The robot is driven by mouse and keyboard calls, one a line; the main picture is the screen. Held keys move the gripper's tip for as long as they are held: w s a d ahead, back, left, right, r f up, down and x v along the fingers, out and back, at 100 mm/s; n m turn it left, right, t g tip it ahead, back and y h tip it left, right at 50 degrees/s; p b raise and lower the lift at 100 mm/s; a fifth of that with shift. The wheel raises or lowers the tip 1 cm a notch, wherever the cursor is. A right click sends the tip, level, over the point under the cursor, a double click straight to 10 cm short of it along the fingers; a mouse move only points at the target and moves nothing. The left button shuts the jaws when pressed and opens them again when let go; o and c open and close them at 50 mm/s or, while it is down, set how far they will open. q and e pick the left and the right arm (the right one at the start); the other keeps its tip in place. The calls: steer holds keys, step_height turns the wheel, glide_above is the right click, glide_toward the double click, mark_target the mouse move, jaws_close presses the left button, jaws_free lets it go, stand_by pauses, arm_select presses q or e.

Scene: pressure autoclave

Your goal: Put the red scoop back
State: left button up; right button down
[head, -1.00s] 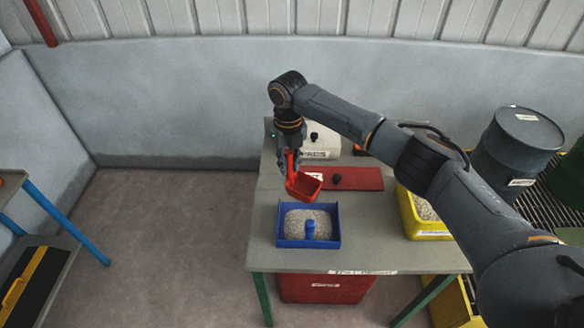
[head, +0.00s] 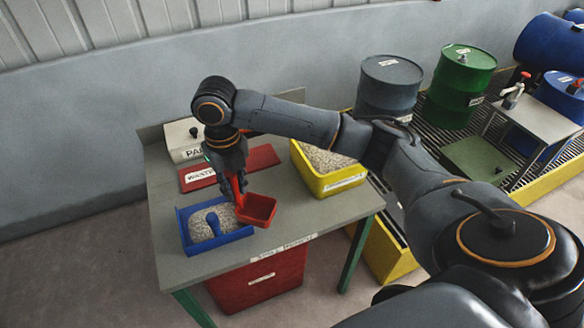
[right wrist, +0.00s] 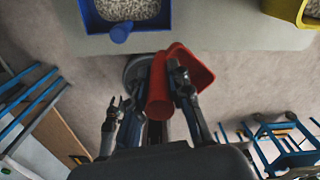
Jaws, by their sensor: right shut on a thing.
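The red scoop (head: 258,209) is held in my right gripper (head: 234,186) above the workbench, its bowl hanging at the right edge of the blue tray (head: 224,243) in the head view. In the right wrist view the scoop (right wrist: 188,72) shows at the fingers of my right gripper, partly hidden by them. Whether its bowl holds any granules is too small to tell. The yellow tray (head: 343,182) of pale granules stands to the right on the bench. My left gripper is not in view.
A blue scoop (head: 213,222) stands in the granules of the blue tray. A flat red lid marked "waste" (head: 255,159) and a white box (head: 184,140) lie behind. A red bin (head: 262,281) is below the bench top (head: 300,217). Drums (head: 459,87) stand at the right.

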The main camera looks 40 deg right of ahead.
mark_target(272, 213)
steer(key=shift+m, duration=0.4)
steer(key=s+d, duration=0.1)
steer(key=s, duration=0.1)
steer(key=s+d+b, duration=0.1)
steer(key=s+d, duration=0.1)
steer(key=s+d+b, duration=0.1)
steer(key=s, duration=0.2)
steer(key=shift+d+f, duration=0.15)
steer(key=shift+f, duration=0.2)
steer(key=shift+w+d, duration=0.1)
steer(key=shift+d, duration=0.15)
arm_select(q)
steer(key=p, duration=0.3)
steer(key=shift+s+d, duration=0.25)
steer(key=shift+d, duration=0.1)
arm_select(e)
steer(key=w+d+f, duration=0.2)
steer(key=w+f, duration=0.1)
steer(key=f, duration=0.1)
steer(key=w+d+f, duration=0.2)
steer(key=w+f, duration=0.2)
steer(key=w+d+f, duration=0.3)
steer(key=w+f, duration=0.1)
steer(key=f, duration=0.1)
steer(key=shift+w, duration=0.2)
